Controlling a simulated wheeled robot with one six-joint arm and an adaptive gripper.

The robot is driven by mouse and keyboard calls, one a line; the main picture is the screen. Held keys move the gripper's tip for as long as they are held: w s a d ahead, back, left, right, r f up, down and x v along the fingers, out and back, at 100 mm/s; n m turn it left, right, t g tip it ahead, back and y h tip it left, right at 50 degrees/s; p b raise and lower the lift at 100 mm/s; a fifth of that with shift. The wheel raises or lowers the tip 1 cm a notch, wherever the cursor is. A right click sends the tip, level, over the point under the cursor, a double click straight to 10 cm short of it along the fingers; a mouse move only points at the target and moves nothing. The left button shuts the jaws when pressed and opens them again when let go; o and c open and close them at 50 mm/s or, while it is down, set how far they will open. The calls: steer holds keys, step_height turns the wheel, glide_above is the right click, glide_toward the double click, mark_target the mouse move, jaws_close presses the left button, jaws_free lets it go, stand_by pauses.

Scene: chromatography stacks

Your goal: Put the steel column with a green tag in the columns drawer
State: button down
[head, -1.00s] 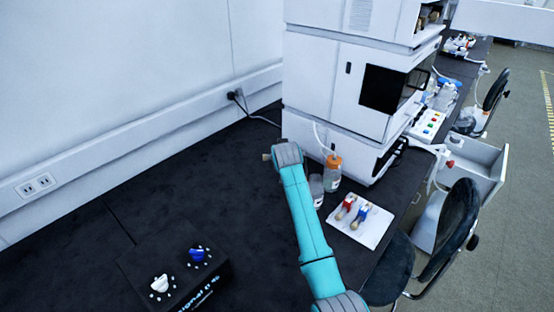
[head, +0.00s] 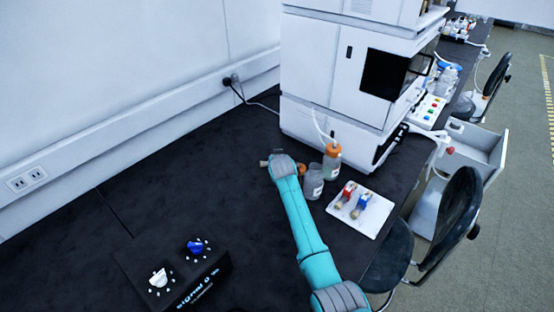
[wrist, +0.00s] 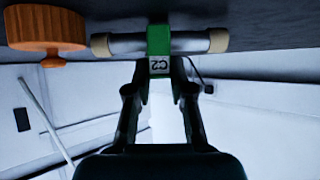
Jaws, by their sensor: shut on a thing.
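My gripper (wrist: 160,95) is shut on the steel column (wrist: 190,42), across its green tag (wrist: 159,42), which bears a white label reading C2. In the wrist view the column lies level with tan ends sticking out on both sides. In the head view one tan end (head: 264,163) shows left of my arm's end; the rest is hidden behind it. My gripper is over the dark bench (head: 200,165), beside the bottles. An open grey-white drawer (head: 470,158) is at the right, beyond the bench edge; I see no readable label on it.
An orange ribbed cap (wrist: 45,28) is close to the column. A clear bottle (head: 313,183) and an orange-capped bottle (head: 332,160) stand right of my gripper. A white tray (head: 378,222) holds red- and blue-tagged columns. A chair (head: 450,215) stands near the drawer.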

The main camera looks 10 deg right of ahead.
steer(key=shift+f, duration=0.2)
steer(key=c, duration=1)
jaws_free()
